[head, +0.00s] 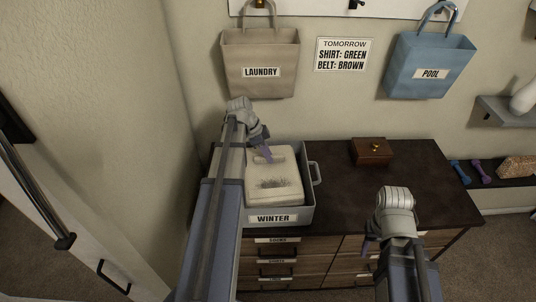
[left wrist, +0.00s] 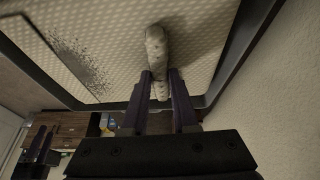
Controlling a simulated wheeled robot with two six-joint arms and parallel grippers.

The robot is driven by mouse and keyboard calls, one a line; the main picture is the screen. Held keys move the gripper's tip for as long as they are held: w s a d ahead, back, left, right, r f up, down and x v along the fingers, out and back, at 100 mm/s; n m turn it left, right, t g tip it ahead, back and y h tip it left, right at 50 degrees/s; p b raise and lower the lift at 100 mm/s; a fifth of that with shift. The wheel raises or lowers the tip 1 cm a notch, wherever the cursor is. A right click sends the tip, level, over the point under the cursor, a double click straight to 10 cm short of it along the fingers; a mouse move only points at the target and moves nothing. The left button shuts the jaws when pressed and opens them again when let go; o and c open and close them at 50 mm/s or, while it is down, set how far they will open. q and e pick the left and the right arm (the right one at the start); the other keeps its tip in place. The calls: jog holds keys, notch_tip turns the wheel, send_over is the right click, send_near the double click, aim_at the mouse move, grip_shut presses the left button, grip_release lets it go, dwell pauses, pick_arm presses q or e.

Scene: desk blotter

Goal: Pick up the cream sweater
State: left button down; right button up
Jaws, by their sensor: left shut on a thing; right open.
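The cream sweater (head: 273,187), folded with a grey speckled patch on top, sits in the grey bin labelled WINTER (head: 273,218) on the dresser. My left gripper (head: 265,157) is at the sweater's back part, shut on a raised cream fold. In the left wrist view the fold (left wrist: 157,50) runs between the two fingers of my left gripper (left wrist: 160,100), and the sweater (left wrist: 115,45) spreads around it. I cannot tell whether the sweater is lifted off the bin floor. My right gripper (head: 370,246) is open, in front of the dresser's right side, away from the sweater.
A small brown box (head: 371,151) stands at the back of the dark dresser top (head: 400,175), which is otherwise clear right of the bin. LAUNDRY (head: 260,60) and POOL (head: 430,66) bags hang on the wall behind. Dumbbells (head: 480,172) lie on a low shelf at right.

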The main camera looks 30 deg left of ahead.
notch_tip(320, 180, up, 12)
jog(key=p, duration=1)
jog(key=shift+f, duration=0.15)
